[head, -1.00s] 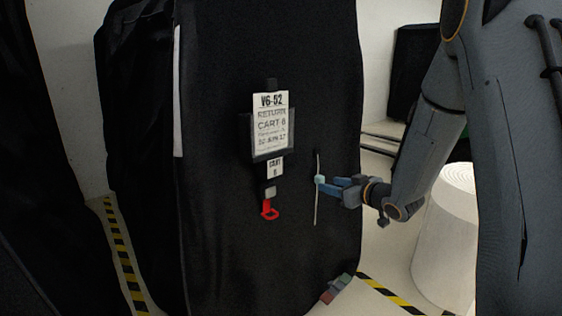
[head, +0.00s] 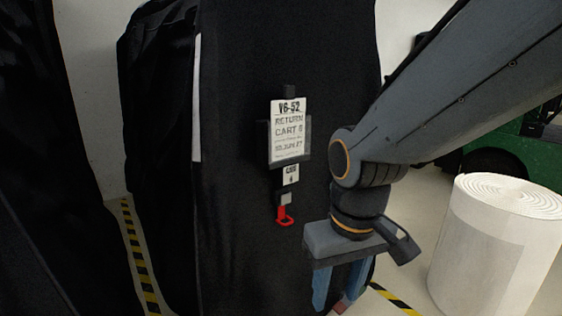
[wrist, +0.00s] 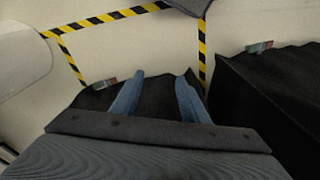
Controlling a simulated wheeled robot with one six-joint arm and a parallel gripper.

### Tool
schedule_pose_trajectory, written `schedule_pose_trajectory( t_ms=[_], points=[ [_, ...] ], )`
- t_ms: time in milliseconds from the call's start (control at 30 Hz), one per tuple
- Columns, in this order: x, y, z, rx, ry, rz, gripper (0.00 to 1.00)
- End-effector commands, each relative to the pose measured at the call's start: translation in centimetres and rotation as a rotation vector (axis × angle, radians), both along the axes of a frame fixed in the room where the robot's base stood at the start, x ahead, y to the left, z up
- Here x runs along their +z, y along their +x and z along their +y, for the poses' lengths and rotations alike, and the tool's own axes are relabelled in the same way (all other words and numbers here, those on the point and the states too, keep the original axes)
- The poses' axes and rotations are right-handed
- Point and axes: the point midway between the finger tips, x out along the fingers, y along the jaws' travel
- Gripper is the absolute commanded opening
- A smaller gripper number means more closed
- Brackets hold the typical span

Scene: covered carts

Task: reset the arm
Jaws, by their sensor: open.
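My gripper (head: 338,285) is in front of the lower right part of the black covered cart (head: 235,150) in the head view, pointing down. Its two blue fingers are apart with nothing between them. In the wrist view my gripper (wrist: 155,95) shows its fingers spread over the dark cover and the pale floor. The cart carries a white label reading "RETURN CART" (head: 290,130) and a red hook-shaped tag (head: 285,215) below it. My arm crosses the right side of the head view and hides part of the cover, where a thin pale strip showed earlier.
A large white roll (head: 490,240) stands on the floor at the right. A green machine (head: 510,150) is behind it. Another black covered cart (head: 50,170) is at the left. Yellow-black tape (head: 140,255) marks the floor between them.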

Motion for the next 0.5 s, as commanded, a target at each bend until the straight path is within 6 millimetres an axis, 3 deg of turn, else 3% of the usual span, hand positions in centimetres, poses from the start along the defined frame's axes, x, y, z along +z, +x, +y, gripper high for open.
schedule_pose_trajectory(
  t_ms=[167,500],
  points=[
    [0.6,-5.5,1.0,0.027,0.016,0.120,0.41],
    [3.6,-4.7,-1.0,-0.046,0.005,0.113,0.41]
  ],
)
